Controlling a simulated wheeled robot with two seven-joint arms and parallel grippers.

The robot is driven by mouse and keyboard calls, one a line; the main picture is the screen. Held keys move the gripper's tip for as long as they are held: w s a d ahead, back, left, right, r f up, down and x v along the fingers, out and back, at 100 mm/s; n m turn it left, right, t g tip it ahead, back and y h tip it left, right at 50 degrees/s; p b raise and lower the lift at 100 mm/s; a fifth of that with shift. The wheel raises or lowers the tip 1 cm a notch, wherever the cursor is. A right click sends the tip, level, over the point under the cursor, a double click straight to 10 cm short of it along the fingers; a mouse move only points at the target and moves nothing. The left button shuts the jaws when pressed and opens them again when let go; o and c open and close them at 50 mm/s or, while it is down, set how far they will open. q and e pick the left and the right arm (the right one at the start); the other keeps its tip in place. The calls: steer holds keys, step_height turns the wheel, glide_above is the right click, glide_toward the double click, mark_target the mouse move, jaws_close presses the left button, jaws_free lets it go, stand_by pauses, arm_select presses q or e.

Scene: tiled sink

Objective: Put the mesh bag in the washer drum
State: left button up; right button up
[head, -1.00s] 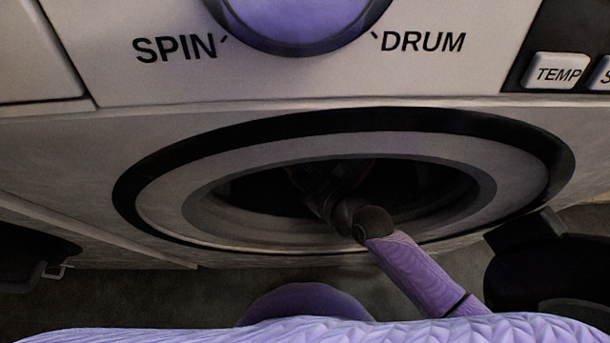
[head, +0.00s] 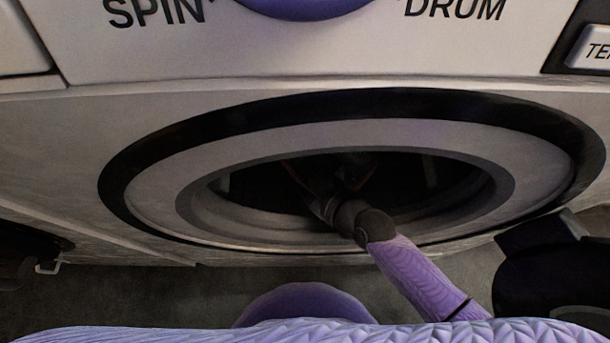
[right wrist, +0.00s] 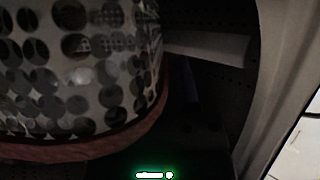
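The washer drum (head: 240,218) opens below the front panel in the head view, with a dark inside and a pale ring around it. My right arm reaches in through the opening. My right gripper (head: 333,178) is inside, dim and partly hidden, and its finger gap cannot be made out. In the right wrist view, the mesh bag (right wrist: 75,75), pale with round holes and a reddish-brown band along its lower edge, fills the upper left, close to the camera. Whether the fingers touch it is hidden. My left gripper is not in view.
The washer's front panel (head: 300,55) with SPIN and DRUM lettering and a purple knob (head: 305,6) is above the opening. A dark round-edged part (head: 545,265) stands right of the opening. A pale bar (right wrist: 210,47) shows inside the drum beside the bag.

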stand_by(0.3)
steer(key=shift+r, duration=0.25)
steer(key=p+v, duration=0.2)
steer(key=v, duration=0.2)
steer(key=shift+r+p, duration=0.15)
steer(key=shift+p, duration=0.15)
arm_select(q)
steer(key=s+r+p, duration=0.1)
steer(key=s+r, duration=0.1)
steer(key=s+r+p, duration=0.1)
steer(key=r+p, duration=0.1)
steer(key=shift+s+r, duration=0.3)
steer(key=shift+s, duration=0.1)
arm_select(e)
steer(key=v, duration=0.8)
steer(key=shift+f, duration=0.25)
